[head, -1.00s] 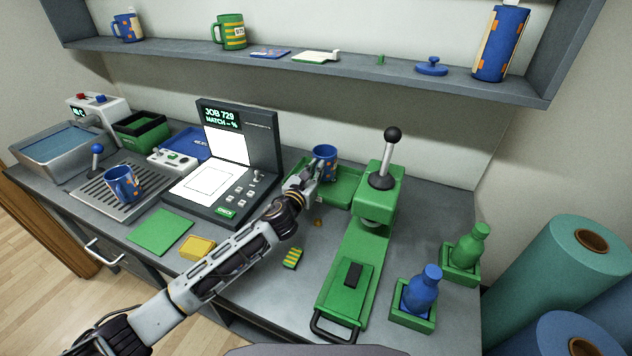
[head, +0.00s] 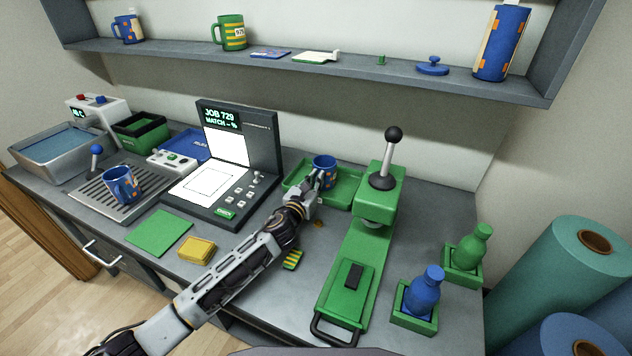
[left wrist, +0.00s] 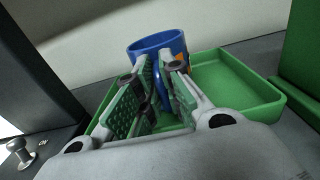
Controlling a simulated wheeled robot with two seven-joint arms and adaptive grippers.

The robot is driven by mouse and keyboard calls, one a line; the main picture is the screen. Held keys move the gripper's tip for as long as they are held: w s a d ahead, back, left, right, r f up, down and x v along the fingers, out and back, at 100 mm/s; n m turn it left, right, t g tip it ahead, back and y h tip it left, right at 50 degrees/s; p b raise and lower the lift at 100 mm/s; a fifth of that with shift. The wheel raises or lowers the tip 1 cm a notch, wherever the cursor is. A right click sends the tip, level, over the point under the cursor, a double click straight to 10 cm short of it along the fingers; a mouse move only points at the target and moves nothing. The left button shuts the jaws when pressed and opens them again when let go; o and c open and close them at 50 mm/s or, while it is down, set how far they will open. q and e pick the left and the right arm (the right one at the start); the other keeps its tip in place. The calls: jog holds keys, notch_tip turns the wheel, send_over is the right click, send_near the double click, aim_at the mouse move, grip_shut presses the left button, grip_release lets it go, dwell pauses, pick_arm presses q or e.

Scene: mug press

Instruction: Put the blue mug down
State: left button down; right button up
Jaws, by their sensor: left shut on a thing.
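A blue mug with orange patches (head: 325,167) is at the green tray (head: 346,190) between the dark check machine and the green press. My left gripper (head: 316,184) is shut on the mug, and its fingers partly hide it. In the left wrist view the mug (left wrist: 158,45) is upright between the fingers (left wrist: 160,85), over the left part of the green tray (left wrist: 235,85). I cannot tell whether its base touches the tray floor. A second blue mug (head: 122,185) stands on the slatted grille at the left. My right gripper is not in view.
The green press (head: 378,200) with its black-knobbed lever stands just right of the tray. The dark check machine (head: 240,150) stands to the left. Blue (head: 424,290) and green (head: 468,250) bottles are at the right. The shelf (head: 330,72) hangs above.

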pick_arm(q)
jog(key=c, duration=1.9)
grip_release()
jog(key=shift+f, duration=0.1)
jog(key=o, duration=0.4)
jog(key=shift+c, duration=0.2)
